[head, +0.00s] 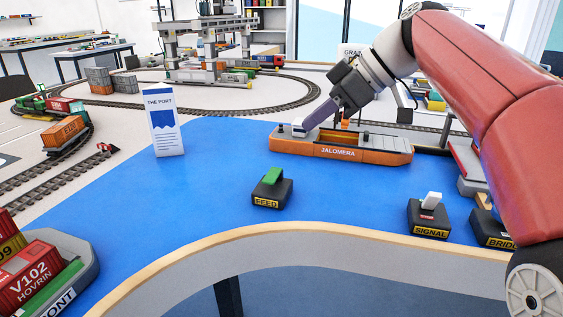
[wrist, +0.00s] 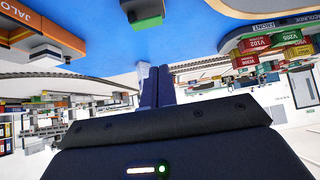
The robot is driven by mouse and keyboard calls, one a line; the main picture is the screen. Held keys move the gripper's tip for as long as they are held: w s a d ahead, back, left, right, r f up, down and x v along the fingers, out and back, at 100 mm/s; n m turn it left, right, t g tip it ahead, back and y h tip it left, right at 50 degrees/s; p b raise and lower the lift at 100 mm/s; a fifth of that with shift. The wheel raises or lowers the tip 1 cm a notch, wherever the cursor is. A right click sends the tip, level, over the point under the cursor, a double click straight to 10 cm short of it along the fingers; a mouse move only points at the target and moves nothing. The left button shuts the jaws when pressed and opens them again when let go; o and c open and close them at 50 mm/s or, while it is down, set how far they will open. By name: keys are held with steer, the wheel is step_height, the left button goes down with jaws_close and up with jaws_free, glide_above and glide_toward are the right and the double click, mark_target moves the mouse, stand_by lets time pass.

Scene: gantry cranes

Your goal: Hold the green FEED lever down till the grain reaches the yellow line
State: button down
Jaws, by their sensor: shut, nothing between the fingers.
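The green FEED lever (head: 272,177) sits on its black box with a yellow FEED label (head: 266,202), on the blue table near the front edge. The lever also shows at the top of the wrist view (wrist: 148,23). My gripper (head: 306,126) is shut and empty, above and behind the lever, near the left end of the orange ship JALOMERA (head: 340,152). Its closed fingers show in the wrist view (wrist: 155,75). They are apart from the lever. I cannot make out grain or a yellow line.
SIGNAL (head: 429,217) and BRIDGE (head: 494,232) lever boxes stand to the right. A white PORT sign (head: 165,122) stands at the left. A sign reading GRAIN (head: 350,50) is partly hidden by my arm. The blue surface around the FEED box is clear.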

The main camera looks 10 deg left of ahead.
steer(key=shift+a+f, duration=0.1)
glide_above(270, 179)
steer(key=d, duration=0.1)
step_height(270, 179, down, 7)
steer(key=shift+d+f, duration=0.15)
step_height(270, 179, down, 2)
steer(key=shift+d+f+b, duration=0.15)
steer(key=shift+f+b, duration=0.05)
steer(key=shift+b, duration=0.2)
steer(key=shift+f, duration=0.65)
steer(key=f+t+b, duration=0.1)
steer(key=b, duration=0.3)
steer(key=shift+s+f, duration=0.2)
steer(key=b, duration=0.2)
steer(key=n+t+b, duration=0.1)
steer(key=b, duration=0.1)
steer(key=shift+s+f+b, duration=0.2)
steer(key=shift+f+b, duration=0.1)
steer(key=shift+r+p, duration=0.4)
steer(key=shift+p, duration=0.1)
stand_by(3.9)
